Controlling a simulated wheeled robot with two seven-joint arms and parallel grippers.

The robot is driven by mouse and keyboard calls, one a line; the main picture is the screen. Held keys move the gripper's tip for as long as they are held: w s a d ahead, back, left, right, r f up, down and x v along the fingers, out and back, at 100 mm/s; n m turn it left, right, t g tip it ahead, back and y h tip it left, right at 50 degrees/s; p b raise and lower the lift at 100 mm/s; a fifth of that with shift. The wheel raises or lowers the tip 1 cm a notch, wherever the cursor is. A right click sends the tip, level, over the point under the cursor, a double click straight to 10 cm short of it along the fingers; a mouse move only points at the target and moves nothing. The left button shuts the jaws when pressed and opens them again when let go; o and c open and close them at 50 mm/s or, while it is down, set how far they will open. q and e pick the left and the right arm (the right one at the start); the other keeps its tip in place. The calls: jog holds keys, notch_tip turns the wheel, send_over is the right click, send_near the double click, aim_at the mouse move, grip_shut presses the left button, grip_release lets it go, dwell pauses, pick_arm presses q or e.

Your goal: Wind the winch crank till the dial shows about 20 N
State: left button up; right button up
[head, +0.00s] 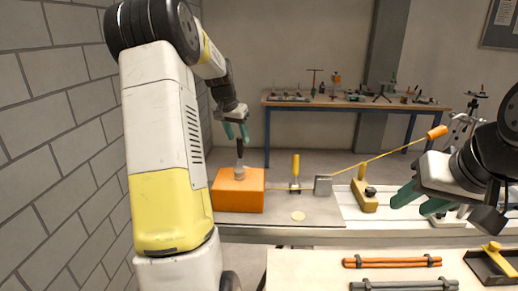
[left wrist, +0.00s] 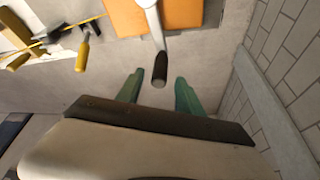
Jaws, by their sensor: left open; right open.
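The winch is an orange box (head: 238,190) at the left of the bench, with a grey crank arm and a dark crank handle (head: 240,152) standing up from it. In the left wrist view the dark handle (left wrist: 160,70) points toward my gripper. My left gripper (head: 236,131) is open above the handle; in the wrist view its green fingertips (left wrist: 158,88) lie either side of the handle's end, not closed on it. My right gripper (head: 418,203) is open and empty at the right.
A yellow line runs from the winch past a yellow-handled post (head: 296,170), a grey block (head: 323,186) and a yellow block (head: 364,189), up to an orange cylinder (head: 437,132). Orange rods (head: 392,261) lie in front. A brick wall (head: 60,130) is close on the left.

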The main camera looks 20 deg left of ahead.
aim_at(242, 148)
pick_arm(q)
jog(key=x, duration=0.7)
jog(key=shift+s, duration=0.1)
grip_shut()
dwell(1.2)
